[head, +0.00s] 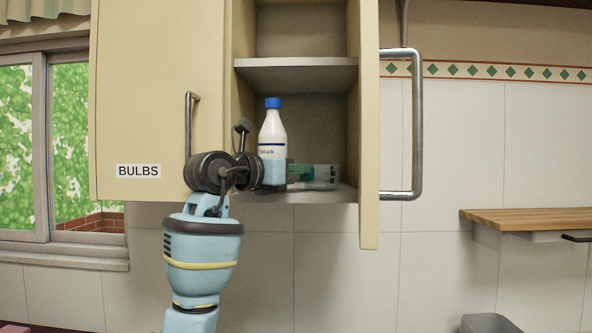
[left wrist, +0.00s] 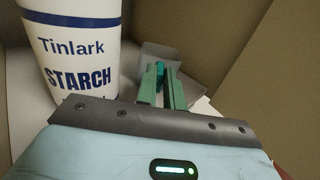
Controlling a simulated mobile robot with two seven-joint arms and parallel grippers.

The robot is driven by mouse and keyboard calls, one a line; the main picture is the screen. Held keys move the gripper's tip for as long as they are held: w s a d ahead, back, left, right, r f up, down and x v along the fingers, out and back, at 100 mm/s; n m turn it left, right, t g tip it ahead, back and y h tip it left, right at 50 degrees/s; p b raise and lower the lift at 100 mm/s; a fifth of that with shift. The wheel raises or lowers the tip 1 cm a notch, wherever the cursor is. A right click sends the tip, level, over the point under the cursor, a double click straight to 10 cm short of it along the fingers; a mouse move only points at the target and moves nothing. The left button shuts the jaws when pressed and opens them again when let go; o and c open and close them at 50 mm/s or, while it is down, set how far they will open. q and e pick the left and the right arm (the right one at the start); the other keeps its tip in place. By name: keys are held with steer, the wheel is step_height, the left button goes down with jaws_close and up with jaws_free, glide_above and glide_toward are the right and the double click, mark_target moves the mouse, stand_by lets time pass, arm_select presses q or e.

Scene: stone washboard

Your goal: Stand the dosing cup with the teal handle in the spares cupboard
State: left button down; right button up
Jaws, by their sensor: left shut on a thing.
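The clear dosing cup (head: 325,174) is at the front of the open cupboard's lower compartment, just above or on its floor; I cannot tell which. In the left wrist view, the cup (left wrist: 158,54) is beyond my fingers, its teal handle (left wrist: 160,68) between them. My left gripper (head: 303,172) is shut on that handle, its green fingers also showing in the left wrist view (left wrist: 162,88). The open cupboard (head: 296,70) has a shelf above the cup. No "spares" label shows. My right gripper is out of view.
A white starch bottle (head: 272,132) with a blue cap stands in the same compartment, close left of my gripper; it fills the left of the wrist view (left wrist: 78,50). A closed door labelled BULBS (head: 150,90) is at left. The open door (head: 368,120) with its handle bounds the right.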

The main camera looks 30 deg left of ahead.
arm_select(q)
steer(key=shift+f, duration=0.15)
steer(key=c, duration=1.5)
jaws_free()
steer(key=shift+r, duration=0.2)
steer(key=v, duration=1.2)
steer(key=shift+a+b, duration=0.1)
steer(key=shift+b, duration=0.25)
